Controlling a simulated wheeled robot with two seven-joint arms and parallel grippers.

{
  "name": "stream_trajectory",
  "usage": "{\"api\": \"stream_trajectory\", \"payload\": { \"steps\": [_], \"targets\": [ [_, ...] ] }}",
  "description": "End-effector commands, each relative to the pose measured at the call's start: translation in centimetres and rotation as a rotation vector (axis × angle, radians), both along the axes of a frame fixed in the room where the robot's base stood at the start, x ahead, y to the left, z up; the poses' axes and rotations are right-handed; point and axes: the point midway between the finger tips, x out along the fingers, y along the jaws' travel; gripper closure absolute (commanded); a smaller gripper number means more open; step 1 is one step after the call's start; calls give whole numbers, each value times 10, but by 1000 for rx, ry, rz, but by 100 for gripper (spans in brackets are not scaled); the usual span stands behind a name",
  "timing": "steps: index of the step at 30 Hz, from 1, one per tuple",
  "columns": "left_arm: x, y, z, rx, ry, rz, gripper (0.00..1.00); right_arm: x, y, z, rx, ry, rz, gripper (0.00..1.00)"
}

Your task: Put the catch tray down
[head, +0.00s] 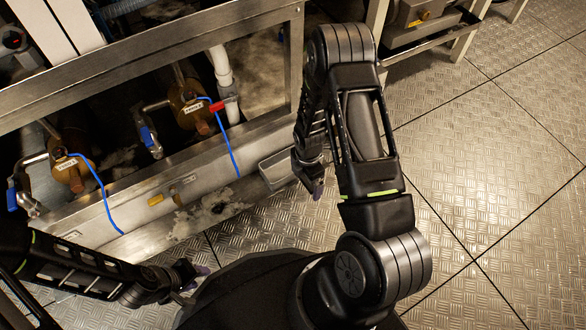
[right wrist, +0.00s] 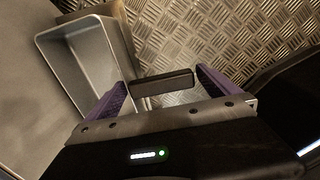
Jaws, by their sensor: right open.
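The catch tray (head: 279,168) is a grey metal open box beside the steel frame's lower beam, apparently on the floor. In the right wrist view the tray (right wrist: 72,58) is at upper left, and I see into its empty inside. A dark bar (right wrist: 162,83), apparently its handle, lies between my right gripper's purple fingers. My right gripper (right wrist: 163,92) is open, with its fingers apart at the bar's two ends. In the head view the right gripper (head: 316,186) is just right of the tray. My left gripper (head: 190,282) is at lower left, away from the tray; its jaw gap is unclear.
The steel frame (head: 150,62) holds brass valves (head: 190,108) with blue cords and a white pipe (head: 220,68). The tread-plate floor (head: 490,150) at right is clear. A grey box on a stand (head: 415,15) is at the top.

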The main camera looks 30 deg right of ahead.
Motion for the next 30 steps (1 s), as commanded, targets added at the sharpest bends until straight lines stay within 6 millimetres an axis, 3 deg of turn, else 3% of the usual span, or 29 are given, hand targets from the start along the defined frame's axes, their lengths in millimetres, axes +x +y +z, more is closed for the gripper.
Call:
{"api": "stream_trajectory", "payload": {
  "steps": [8, 30],
  "targets": [
    [0, 0, 0, 0, 0, 0, 64, 0, 0, 0, 0, 0, 0, 0],
    [0, 0, 0, 0, 0, 0, 64, 0, 0, 0, 0, 0, 0, 61]
  ]
}}
